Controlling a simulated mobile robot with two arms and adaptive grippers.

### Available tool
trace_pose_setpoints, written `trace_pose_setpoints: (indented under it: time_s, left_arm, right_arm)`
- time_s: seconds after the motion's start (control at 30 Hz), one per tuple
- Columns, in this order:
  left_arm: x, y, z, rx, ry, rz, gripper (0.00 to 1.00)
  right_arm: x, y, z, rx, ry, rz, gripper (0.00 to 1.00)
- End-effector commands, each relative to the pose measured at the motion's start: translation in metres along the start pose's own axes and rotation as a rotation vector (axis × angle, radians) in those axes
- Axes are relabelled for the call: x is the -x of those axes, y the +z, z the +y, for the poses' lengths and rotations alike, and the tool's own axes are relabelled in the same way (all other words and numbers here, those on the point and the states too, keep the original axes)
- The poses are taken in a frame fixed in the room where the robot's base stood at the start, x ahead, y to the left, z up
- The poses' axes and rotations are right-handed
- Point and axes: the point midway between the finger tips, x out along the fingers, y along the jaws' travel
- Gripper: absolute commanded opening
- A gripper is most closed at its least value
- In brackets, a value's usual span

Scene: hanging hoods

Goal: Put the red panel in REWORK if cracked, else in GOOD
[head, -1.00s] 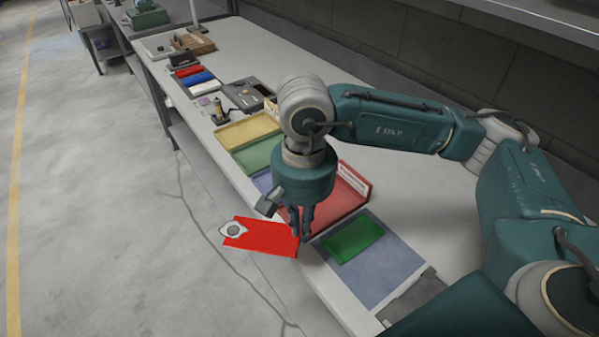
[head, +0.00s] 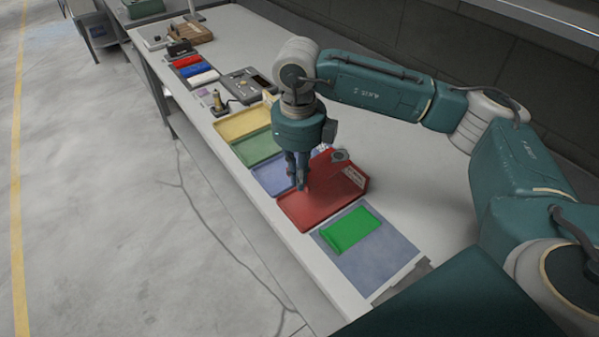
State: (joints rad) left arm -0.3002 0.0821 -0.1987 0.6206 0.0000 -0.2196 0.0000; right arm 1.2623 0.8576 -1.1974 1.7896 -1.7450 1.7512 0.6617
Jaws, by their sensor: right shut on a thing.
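My right gripper (head: 300,187) points down over the red tray (head: 300,213) and is shut on the red panel (head: 325,167). The panel reaches from the fingers toward the back right, with a grey round part (head: 340,155) near its far end. Red on red, its outline is hard to separate from the tray, and I cannot tell whether it touches the tray. No crack can be made out at this size. The tray has a white label (head: 354,177) on its back wall, too small to read. My left gripper is not in view.
Blue (head: 270,180), green (head: 258,149) and yellow (head: 243,123) trays stand in a row beyond the red tray. A green panel (head: 350,230) lies on a blue-grey mat (head: 382,262) nearer me. The table's left edge is close to the trays.

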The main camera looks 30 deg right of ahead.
Motion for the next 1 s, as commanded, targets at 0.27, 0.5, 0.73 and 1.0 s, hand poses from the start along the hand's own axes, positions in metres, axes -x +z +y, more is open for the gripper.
trace_pose_setpoints:
  time_s: [0.27,0.5,0.73,1.0]
  left_arm:
    - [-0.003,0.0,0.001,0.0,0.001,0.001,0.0]
    - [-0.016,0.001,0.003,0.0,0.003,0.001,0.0]
    - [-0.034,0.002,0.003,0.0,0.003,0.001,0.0]
    - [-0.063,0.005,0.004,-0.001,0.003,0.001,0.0]
  right_arm:
    - [-0.006,0.002,-0.003,-0.083,-0.002,0.0,0.0]
    - [-0.03,0.002,-0.003,-0.081,-0.002,0.001,0.0]
    - [-0.062,0.002,-0.002,-0.08,-0.002,0.002,0.0]
    - [-0.1,0.002,-0.002,-0.079,-0.002,0.001,0.0]
